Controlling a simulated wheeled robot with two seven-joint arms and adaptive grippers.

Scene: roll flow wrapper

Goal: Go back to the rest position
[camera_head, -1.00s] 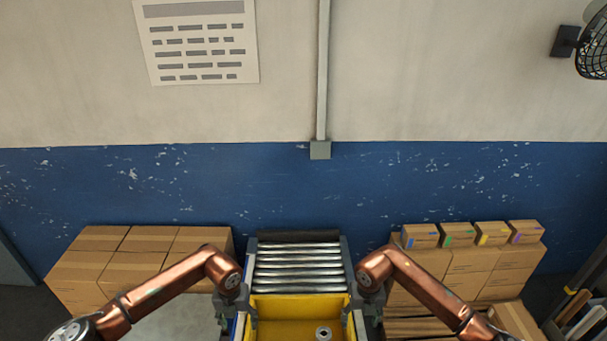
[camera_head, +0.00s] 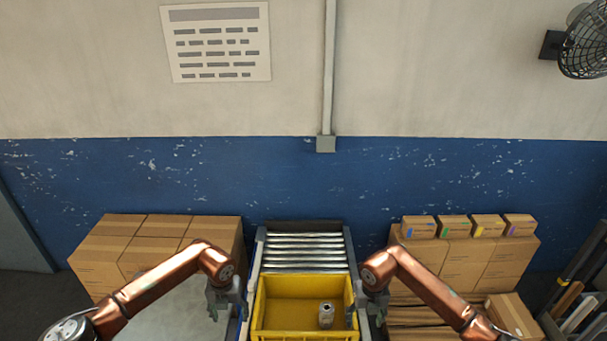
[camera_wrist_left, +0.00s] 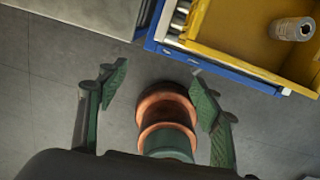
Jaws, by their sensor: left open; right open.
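My left gripper (camera_head: 213,303) hangs at the left side of the yellow crate (camera_head: 260,312) in the head view. In the left wrist view my left gripper (camera_wrist_left: 160,95) has its two green fingers wide apart with nothing between them. A copper part of my own body shows behind the fingers. My right gripper (camera_head: 365,312) is beside the right wall of the crate, with its fingers partly cut off by the lower edge. It is open and holds nothing that I can see.
The crate sits on a roller conveyor (camera_head: 304,248). Stacked cardboard boxes (camera_head: 150,245) stand at the left. More boxes (camera_head: 465,262) stand at the right, with small colour-marked boxes on top. A fan (camera_head: 585,42) hangs on the wall. Bare floor shows at the left.

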